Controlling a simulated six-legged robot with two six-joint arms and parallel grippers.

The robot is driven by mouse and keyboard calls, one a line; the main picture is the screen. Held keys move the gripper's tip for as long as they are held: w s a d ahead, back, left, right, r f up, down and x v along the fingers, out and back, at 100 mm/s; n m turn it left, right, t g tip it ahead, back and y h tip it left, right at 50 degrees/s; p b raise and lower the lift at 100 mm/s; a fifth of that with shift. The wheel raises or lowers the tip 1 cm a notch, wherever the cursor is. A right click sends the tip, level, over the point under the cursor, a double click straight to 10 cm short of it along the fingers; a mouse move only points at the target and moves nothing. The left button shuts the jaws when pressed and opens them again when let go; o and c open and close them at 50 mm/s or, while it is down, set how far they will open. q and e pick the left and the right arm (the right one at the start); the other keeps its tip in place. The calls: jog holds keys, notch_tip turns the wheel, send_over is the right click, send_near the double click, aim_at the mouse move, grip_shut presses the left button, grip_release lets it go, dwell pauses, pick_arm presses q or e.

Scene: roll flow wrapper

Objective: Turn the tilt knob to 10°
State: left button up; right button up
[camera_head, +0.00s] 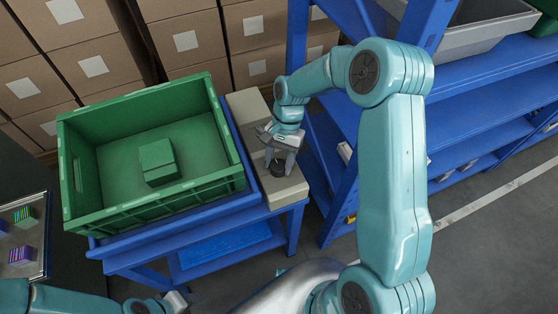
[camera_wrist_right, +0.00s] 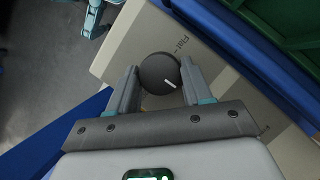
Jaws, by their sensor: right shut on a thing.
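The dark round knob (camera_wrist_right: 157,70) sits on a beige panel (camera_wrist_right: 128,42) and carries a short white pointer line. In the head view the knob (camera_head: 278,171) shows small and dark between the fingertips of my right gripper (camera_head: 278,167). My left gripper (camera_head: 176,300) is low at the bottom edge, away from the panel, and its fingers are unclear.
A green crate (camera_head: 78,190) with a green block (camera_head: 157,162) inside stands on a blue frame (camera_head: 190,232) left of the panel. Blue shelving (camera_head: 480,110) stands to the right. Stacked cardboard boxes (camera_head: 92,67) are behind. A tray with small striped items (camera_head: 22,240) is at far left.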

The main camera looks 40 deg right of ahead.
dwell(0.4)
jog(key=o, duration=1)
jog(key=shift+o, duration=0.2)
jog(key=v, duration=1.6)
jog(key=shift+r, duration=0.25)
